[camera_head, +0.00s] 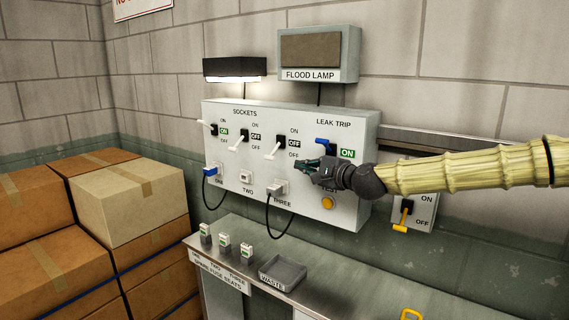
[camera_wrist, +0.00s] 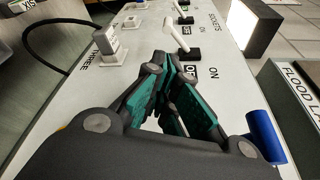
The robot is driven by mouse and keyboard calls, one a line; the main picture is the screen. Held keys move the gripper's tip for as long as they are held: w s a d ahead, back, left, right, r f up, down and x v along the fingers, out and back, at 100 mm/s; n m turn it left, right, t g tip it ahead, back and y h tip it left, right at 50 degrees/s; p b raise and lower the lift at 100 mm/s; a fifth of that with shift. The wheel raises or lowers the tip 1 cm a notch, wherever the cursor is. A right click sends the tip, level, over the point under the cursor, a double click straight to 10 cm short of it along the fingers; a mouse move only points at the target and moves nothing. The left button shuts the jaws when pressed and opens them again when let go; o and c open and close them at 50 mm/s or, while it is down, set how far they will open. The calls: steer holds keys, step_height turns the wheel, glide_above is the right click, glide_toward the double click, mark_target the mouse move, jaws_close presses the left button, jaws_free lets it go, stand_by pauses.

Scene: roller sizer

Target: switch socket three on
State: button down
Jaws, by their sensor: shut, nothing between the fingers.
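The socket three switch (camera_head: 273,152) is a white lever on a black base on the grey panel. Its lever slants down and its indicator (camera_head: 293,143) reads OFF. In the wrist view the white lever (camera_wrist: 178,36) stands just beyond my fingertips. My gripper (camera_head: 300,164) is shut and empty, in front of the panel, right of and slightly below the lever. In the wrist view its fingers (camera_wrist: 163,62) come together close to the switch base; whether they touch it I cannot tell. A grey plug (camera_head: 277,188) with a black cord sits in socket three; the wrist view also shows it (camera_wrist: 109,42).
Socket one's lever (camera_head: 206,124) is up, showing ON. Socket two's lever (camera_head: 238,145) is down, showing OFF. The blue leak trip lever (camera_head: 325,142), showing ON, is close above my gripper. A flood lamp box (camera_head: 350,66) is above; a bench with a waste tray (camera_head: 285,275) is below.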

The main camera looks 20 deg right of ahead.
mark_target(275, 151)
steer(key=shift+p+x, duration=1.6)
steer(key=shift+x, duration=3.3)
steer(key=shift+a, duration=0.2)
steer(key=shift+b, duration=0.3)
